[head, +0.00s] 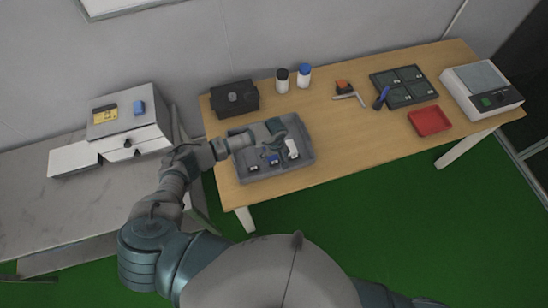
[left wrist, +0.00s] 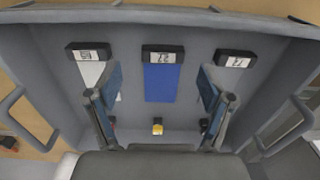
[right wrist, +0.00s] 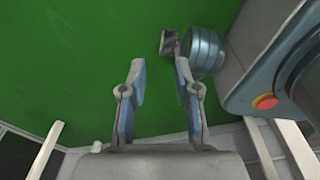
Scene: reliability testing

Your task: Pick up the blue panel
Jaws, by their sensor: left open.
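The blue panel (left wrist: 160,82) lies flat in the grey tray (left wrist: 45,45), with a black labelled block (left wrist: 163,54) at its far end in the left wrist view. My left gripper (left wrist: 158,108) is open above the tray, one finger on each side of the blue panel and apart from it. In the head view my left gripper (head: 276,140) hides part of the tray (head: 307,166), and a bit of blue shows just below it. My right gripper (right wrist: 160,75) is open and empty over the green floor.
Other labelled blocks (left wrist: 91,54) (left wrist: 234,59) stand on both sides in the tray. A black box (head: 233,99) and two bottles (head: 304,76) stand behind it. A red tray (head: 430,121) and a scale (head: 482,90) are at the right. The wooden table's middle (head: 350,135) is clear.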

